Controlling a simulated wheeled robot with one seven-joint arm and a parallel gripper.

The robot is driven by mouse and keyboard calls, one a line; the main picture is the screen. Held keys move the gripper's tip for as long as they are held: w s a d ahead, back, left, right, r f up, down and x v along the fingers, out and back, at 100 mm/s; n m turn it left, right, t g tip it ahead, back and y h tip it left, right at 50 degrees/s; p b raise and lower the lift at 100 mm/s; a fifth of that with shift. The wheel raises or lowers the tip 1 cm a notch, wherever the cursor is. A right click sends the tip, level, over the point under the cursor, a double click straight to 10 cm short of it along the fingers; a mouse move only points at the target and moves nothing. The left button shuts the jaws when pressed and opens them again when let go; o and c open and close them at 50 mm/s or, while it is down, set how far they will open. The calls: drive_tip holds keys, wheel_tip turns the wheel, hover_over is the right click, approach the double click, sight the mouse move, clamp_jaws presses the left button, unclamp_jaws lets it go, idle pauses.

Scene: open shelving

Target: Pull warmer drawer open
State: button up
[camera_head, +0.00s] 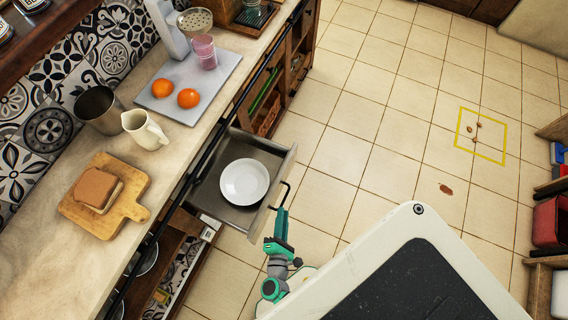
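The warmer drawer (228,211) stands pulled out from under the counter, with a white plate (245,182) lying inside it. Its dark handle (286,192) is on the drawer's right front edge. My gripper (282,209) is at this handle, at the end of my green and grey arm. The fingertips are small and overlap the handle, so I cannot tell whether they are shut on it.
The counter (140,207) holds a cutting board (125,208) with bread, a cream pitcher (145,130), a metal pot (99,108) and a tray with two oranges (188,98). Open shelves lie below.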

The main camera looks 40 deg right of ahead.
drive_tip(key=shift+v, duration=1.55)
drive_tip(key=s+a+r+m+g+y, duration=0.2)
drive_tip(key=s+a+m+y, duration=0.5)
drive_tip(key=s+a, duration=0.1)
drive_tip(key=a+r+m+t+y, duration=0.1)
drive_tip(key=r+m+t, duration=0.1)
drive_tip(key=r, duration=0.6)
drive_tip(key=w+a+r+m+t+y, duration=0.1)
drive_tip(key=r+m, duration=0.3)
drive_tip(key=r, duration=0.5)
drive_tip(key=a+r+m+t+y, duration=0.1)
drive_tip(key=a+r+m+t, duration=0.1)
drive_tip(key=r, duration=0.7)
drive_tip(key=shift+w+a+m+t, duration=0.4)
drive_tip(key=shift+a+m, duration=0.05)
drive_tip(key=shift+m, duration=0.05)
